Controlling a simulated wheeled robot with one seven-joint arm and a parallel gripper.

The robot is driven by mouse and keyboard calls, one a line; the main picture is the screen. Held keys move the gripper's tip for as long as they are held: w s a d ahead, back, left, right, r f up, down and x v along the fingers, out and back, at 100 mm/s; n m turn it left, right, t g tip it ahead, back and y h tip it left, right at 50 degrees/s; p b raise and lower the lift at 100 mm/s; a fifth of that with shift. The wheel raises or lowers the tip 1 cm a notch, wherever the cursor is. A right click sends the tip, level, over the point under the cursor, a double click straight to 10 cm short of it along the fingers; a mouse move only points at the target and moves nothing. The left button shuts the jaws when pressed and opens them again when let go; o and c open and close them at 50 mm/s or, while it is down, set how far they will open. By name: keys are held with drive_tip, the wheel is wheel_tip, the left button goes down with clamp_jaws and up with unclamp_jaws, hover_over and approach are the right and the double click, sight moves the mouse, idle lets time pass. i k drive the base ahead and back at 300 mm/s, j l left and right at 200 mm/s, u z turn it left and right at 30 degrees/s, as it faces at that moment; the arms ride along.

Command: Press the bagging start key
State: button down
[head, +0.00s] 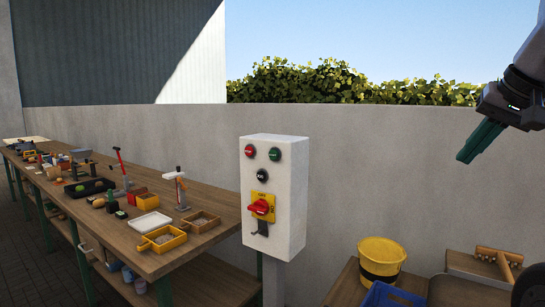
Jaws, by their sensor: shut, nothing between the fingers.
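A white control box (285,200) stands on a post in the middle of the head view, beside the bench's end. Its face has a red button (250,151), a green button (275,154) and a black button (262,176) below them. Each carries small lettering too small to read surely. Lower down is a yellow plate with a red rotary switch (261,207), and a dark fitting (263,228) under it. My gripper (466,157) is at the upper right, shut and empty, pointing down-left. It is well to the right of the box and touches nothing visible.
A long wooden bench (120,238) with tools and small trays runs along the left. At lower right are a yellow bucket (381,250), a blue crate (390,297) and a wooden tray (470,265). A concrete wall (365,150) stands behind. The space before the box looks clear.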

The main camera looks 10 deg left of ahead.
sight(274, 154)
drive_tip(key=k+j+u, duration=0.45)
drive_tip(key=j+u, duration=0.2)
drive_tip(key=k+j+u, duration=0.3)
drive_tip(key=j, duration=0.15)
drive_tip(key=i, duration=0.1)
